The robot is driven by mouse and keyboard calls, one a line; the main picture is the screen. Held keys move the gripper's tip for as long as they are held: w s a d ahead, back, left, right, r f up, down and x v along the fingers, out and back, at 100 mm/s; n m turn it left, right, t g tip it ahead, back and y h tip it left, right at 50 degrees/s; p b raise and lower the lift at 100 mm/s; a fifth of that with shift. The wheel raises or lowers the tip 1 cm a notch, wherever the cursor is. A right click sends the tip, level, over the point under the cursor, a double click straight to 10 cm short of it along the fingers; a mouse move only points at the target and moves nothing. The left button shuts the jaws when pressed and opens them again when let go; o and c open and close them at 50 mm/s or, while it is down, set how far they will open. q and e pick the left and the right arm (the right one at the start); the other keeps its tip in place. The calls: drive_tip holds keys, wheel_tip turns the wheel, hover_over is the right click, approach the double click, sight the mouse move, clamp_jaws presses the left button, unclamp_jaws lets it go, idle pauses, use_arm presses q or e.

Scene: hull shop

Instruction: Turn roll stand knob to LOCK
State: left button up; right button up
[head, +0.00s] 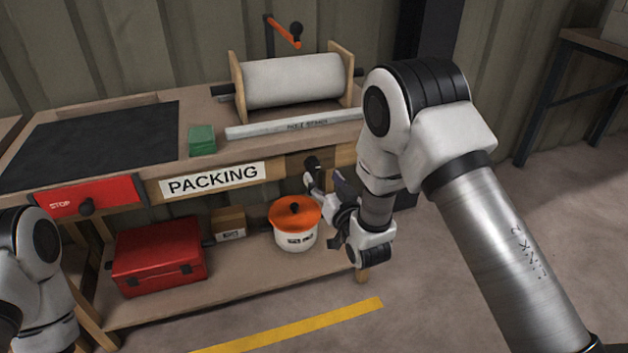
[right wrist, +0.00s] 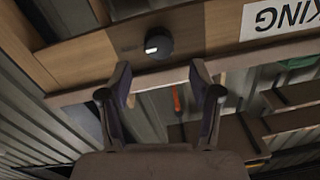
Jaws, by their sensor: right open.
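The roll stand knob (right wrist: 160,42) is a round black knob with a white mark. It sits on the wooden front panel of the packing bench, and its mark lies at the left and lower part of its face in the right wrist view. In the head view the knob (head: 311,163) shows small, right of the PACKING sign. My right gripper (right wrist: 161,80) is open and empty, its two fingers spread just short of the knob and not touching it. The gripper (head: 324,184) also shows in the head view, below the knob. No LOCK lettering is readable. My left gripper is out of view.
The bench top (head: 213,107) carries a white roll on a stand (head: 292,80), a long bar and a green box (head: 201,139). A red STOP panel (head: 92,196) is at the left. A red toolbox (head: 158,257) and an orange-lidded pot (head: 295,236) stand on the lower shelf.

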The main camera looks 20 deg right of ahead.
sight(315, 167)
drive_tip(key=w, duration=0.3)
drive_tip(key=w+b, duration=0.1)
drive_tip(key=shift+w+a+f, duration=0.15)
drive_tip(key=shift+w+f, duration=0.1)
drive_tip(key=shift+w, duration=0.15)
drive_tip(key=shift+w+r, duration=0.1)
drive_tip(key=shift+w, duration=0.25)
drive_tip(key=c, duration=1.1)
drive_tip(key=shift+c, duration=0.2)
